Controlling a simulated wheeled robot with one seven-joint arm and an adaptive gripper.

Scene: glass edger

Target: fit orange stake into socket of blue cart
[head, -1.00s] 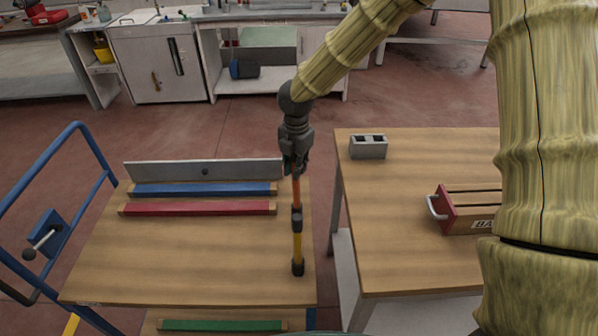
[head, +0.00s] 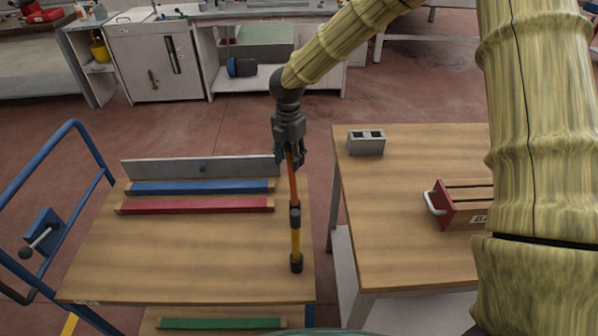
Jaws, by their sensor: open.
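The orange stake (head: 292,185) stands near upright at the right side of the blue cart's wooden deck (head: 190,260). Its upper end is between the fingers of my gripper (head: 289,154), which is open around it. Below the orange part is a black collar (head: 295,217), then a yellow length (head: 296,242) and a black foot (head: 296,263) near the deck's right edge. I cannot tell whether orange and yellow are one piece, or whether the lower end is seated in a socket. The cart's blue handle frame (head: 75,150) is at the left.
A green bar (head: 220,323) is on the lower shelf. The table (head: 400,255) at right holds a grey block (head: 366,145) and a red-ended crate (head: 445,206).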

